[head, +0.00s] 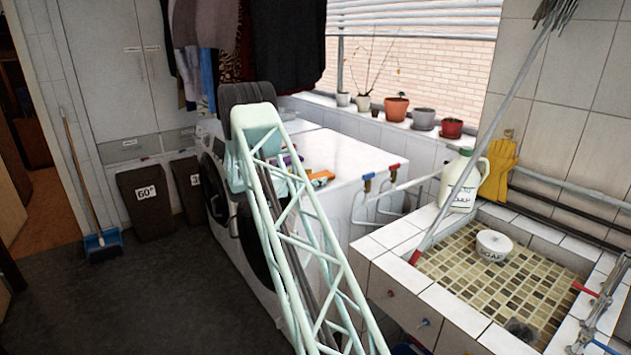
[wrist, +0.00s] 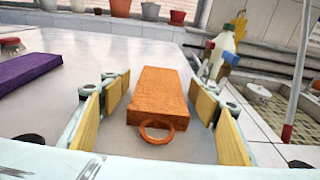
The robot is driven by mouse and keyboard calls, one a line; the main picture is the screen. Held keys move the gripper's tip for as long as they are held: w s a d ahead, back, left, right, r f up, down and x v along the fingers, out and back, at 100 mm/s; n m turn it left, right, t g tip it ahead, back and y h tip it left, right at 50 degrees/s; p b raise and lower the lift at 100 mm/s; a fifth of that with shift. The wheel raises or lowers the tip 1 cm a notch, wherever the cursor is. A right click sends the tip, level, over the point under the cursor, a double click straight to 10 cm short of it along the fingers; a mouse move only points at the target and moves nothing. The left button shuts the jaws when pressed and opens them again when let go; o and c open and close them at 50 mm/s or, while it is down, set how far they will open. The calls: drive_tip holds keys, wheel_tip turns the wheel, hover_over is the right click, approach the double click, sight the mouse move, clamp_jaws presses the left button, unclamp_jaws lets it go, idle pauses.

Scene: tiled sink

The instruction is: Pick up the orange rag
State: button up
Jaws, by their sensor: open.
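The orange rag (wrist: 160,92) looks like a thick folded block with an orange ring at its near end. It lies on the white top of the washing machines, and shows partly in the head view (head: 322,178) beside my arm. My gripper (wrist: 159,98) is open, with yellow-padded fingers to the left and right of the rag in the wrist view. There are gaps on both sides, and neither finger visibly touches it. In the head view my own arm hides the gripper.
A purple folded cloth (wrist: 25,76) lies to the left on the white top (wrist: 85,62). Potted plants (head: 397,108) line the window sill behind. Taps with blue and red handles (head: 380,176), a white jug (head: 464,180) and the tiled sink (head: 450,300) are to the right.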

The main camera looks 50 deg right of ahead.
sight(314, 176)
drive_tip(key=shift+c, duration=0.4)
drive_tip(key=c, duration=0.9)
drive_tip(key=shift+r, duration=0.1)
drive_tip(key=shift+r+p, duration=0.45)
drive_tip(key=shift+r, duration=1.2)
drive_tip(key=s+a, duration=0.3)
drive_tip(key=s, duration=0.1)
drive_tip(key=s+a+r+p, duration=0.1)
drive_tip(key=s+a, duration=0.2)
drive_tip(key=s, duration=0.1)
drive_tip(key=s+a, duration=0.4)
drive_tip(key=shift+s+r, duration=0.25)
drive_tip(key=shift+s, duration=0.05)
